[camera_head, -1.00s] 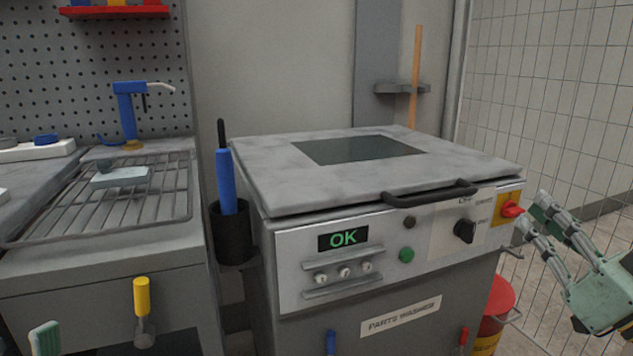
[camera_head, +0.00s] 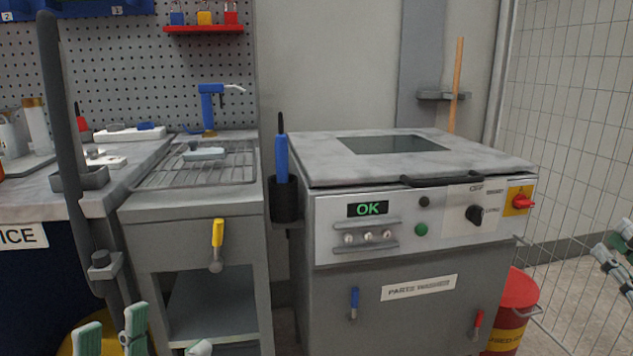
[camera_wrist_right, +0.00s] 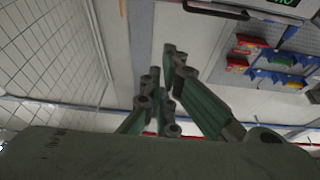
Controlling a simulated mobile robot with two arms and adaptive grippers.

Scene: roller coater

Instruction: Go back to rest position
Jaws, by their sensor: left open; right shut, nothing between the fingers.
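My left gripper (camera_head: 110,328) shows at the bottom left of the head view, its two green fingers apart, with nothing between them. My right gripper (camera_head: 618,256) is cut off by the right edge of the head view, to the right of the parts washer (camera_head: 400,290) and clear of it. In the right wrist view my right gripper's fingers (camera_wrist_right: 165,90) are shut on nothing. The washer's lid (camera_head: 320,160) is down, and its display (camera_head: 367,208) reads OK. The red switch knob (camera_head: 524,202) is on the washer's right side.
A sink bench with a wire rack (camera_head: 200,170) stands left of the washer. A red bin (camera_head: 515,295) stands by the washer's right side, near a mesh fence (camera_head: 570,120).

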